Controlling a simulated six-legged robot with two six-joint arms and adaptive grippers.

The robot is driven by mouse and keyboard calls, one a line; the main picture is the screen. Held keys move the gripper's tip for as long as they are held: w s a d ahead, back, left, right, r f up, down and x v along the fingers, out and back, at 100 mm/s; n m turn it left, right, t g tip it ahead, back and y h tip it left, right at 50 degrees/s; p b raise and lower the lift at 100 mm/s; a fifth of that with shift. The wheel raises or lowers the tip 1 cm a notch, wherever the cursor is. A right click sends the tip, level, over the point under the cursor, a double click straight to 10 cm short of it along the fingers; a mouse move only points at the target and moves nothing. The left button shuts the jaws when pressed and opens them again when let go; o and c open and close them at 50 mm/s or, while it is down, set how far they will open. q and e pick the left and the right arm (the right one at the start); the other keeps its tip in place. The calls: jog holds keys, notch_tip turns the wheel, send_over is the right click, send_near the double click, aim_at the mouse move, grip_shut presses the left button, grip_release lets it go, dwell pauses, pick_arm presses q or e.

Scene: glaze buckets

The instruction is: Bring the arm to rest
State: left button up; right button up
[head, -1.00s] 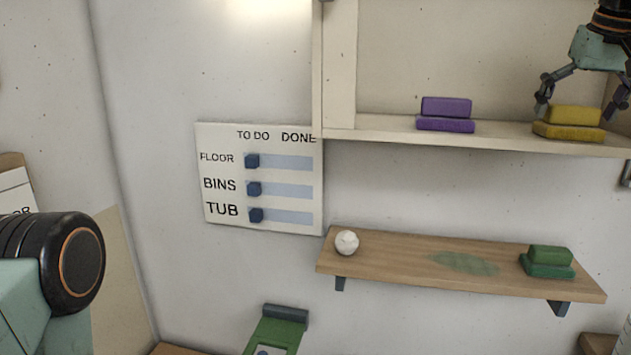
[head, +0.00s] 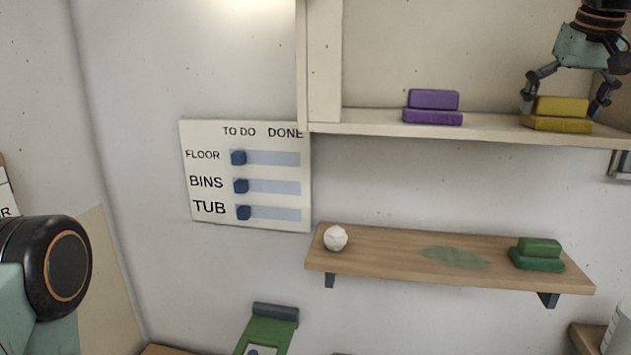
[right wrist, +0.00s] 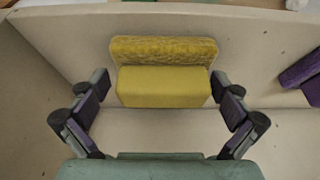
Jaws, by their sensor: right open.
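My right gripper (head: 563,98) is at the upper right of the head view, at the upper shelf. It is open, with its fingers on either side of a yellow two-step block (head: 560,113). In the right wrist view the same yellow block (right wrist: 163,85) sits between the spread fingers, with a gap at each side. The block rests on the shelf board. My left gripper is not in view; only a rounded part of my own arm shows at the left of the head view.
A purple block (head: 433,107) stands on the upper shelf (head: 370,130), left of the yellow one. The lower wooden shelf (head: 390,262) holds a white ball (head: 335,238) and a green block (head: 538,254). A TO DO/DONE board (head: 246,176) with several blue sliders hangs on the wall.

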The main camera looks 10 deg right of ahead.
aim_at(562, 97)
jog(key=v, duration=0.4)
jog(key=shift+w+a+p, duration=0.1)
jog(key=shift+a+p, duration=0.15)
jog(key=shift+p, duration=0.1)
notch_tip(562, 97, up, 3)
jog(key=shift+f+p, duration=0.15)
jog(key=shift+p, duration=0.7)
jog(key=shift+w+d+r+p, duration=0.25)
jog(key=shift+w+r+p, duration=0.2)
jog(key=shift+r+p, duration=0.15)
jog(key=s+a+b, duration=0.5)
jog(key=a, duration=0.4)
jog(key=s+a+b, duration=0.4)
jog(key=a+b, duration=0.1)
jog(key=a, duration=0.4)
jog(key=w+a+f+n+b, duration=0.1)
jog(key=w+a+f+b, duration=0.2)
jog(key=f, duration=0.8)
jog(key=w+a+f+n+y+b, duration=0.1)
jog(key=a+f, duration=0.4)
jog(key=f, duration=0.7)
jog(key=w+n+b, duration=0.1)
jog(key=w+b, duration=0.1)
jog(key=shift+w+a+f+b, duration=0.25)
jog(key=shift+a+f+b, duration=0.05)
jog(key=shift+a+b, duration=0.1)
